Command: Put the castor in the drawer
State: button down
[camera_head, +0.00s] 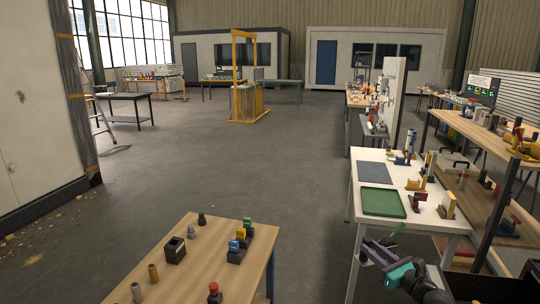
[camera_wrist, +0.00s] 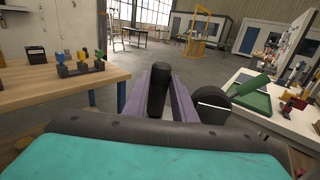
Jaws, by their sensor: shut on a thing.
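My gripper (camera_head: 378,250) is at the lower right of the head view, beside the front of the white table. Its purple fingers, also seen in the wrist view (camera_wrist: 160,98), are shut on what appears to be the castor (camera_wrist: 211,106). I cannot make out a drawer.
The white table (camera_head: 423,222) carries a green tray (camera_head: 383,202), a grey mat (camera_head: 377,174) and several small tools. A wooden table (camera_head: 185,268) with small parts stands at the front left. A wooden shelf (camera_head: 478,130) stands at the right. Open floor (camera_head: 270,160) lies between the tables.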

jog(key=s+a+f+n+g+y, duration=0.1)
jog(key=s+a+n+g+y, duration=0.2)
jog(key=a, duration=0.5)
jog(key=s+a+f+n+g+y, duration=0.2)
jog(key=s+a+n+g+y, duration=0.1)
jog(key=a, duration=0.6)
jog(key=shift+s+a+y+b, duration=0.15)
jog(key=shift+y+b, duration=0.2)
jog(key=shift+y, duration=0.25)
jog(key=shift+f, duration=0.1)
